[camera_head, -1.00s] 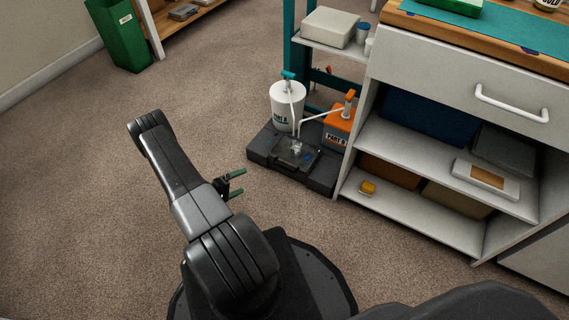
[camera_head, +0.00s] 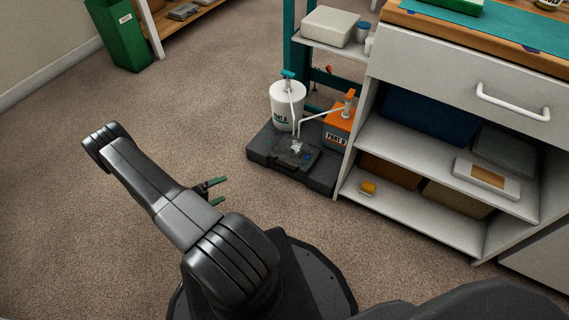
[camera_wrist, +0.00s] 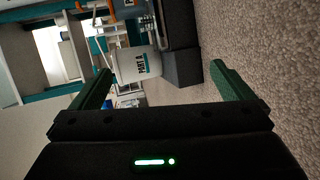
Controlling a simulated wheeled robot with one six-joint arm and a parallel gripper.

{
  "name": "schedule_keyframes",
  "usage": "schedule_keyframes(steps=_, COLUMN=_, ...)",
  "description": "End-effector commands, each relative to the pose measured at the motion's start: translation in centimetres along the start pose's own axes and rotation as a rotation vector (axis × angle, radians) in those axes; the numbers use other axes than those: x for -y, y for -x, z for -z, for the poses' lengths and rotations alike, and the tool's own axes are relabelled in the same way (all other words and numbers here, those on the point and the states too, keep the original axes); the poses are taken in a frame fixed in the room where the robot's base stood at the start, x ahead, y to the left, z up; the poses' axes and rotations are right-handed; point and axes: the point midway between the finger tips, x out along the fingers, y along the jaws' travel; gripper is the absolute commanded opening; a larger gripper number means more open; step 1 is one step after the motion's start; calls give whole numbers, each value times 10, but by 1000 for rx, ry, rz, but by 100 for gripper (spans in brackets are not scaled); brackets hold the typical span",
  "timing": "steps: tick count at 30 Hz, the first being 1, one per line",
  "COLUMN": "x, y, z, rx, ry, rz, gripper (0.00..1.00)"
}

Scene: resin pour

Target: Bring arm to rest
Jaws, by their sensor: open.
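My gripper (camera_head: 216,192) is beside my folded arm, above the carpet, with its green fingers apart. In the wrist view my gripper (camera_wrist: 165,80) is open, with nothing between the fingers. Beyond it, the white PART A container (camera_wrist: 135,65) shows sideways. In the head view the white PART A container (camera_head: 286,106) and the orange PART B container (camera_head: 339,130) stand with pumps on a dark base (camera_head: 262,148), some distance to the right of my gripper. Much of my wrist is hidden behind my arm.
A white cabinet (camera_head: 450,57) with open shelves stands at the right. A teal rack (camera_head: 288,30) stands behind the containers. A green bin (camera_head: 124,40) is at the upper left. The carpet (camera_head: 190,100) between is clear.

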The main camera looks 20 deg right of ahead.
Motion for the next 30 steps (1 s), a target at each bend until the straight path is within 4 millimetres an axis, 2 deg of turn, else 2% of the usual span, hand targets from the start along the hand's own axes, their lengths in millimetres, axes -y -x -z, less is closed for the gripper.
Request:
schedule_keyframes(steps=6, x=0, y=13, z=0, rx=1, ry=0, rz=0, gripper=100)
schedule_keyframes(steps=17, x=0, y=12, z=0, rx=2, ry=0, rz=0, gripper=100)
schedule_keyframes(steps=23, x=-1, y=-2, z=-1, rx=5, ry=0, rz=0, gripper=100)
schedule_keyframes(steps=30, x=-1, y=-38, z=-2, rx=6, ry=0, rz=0, gripper=100)
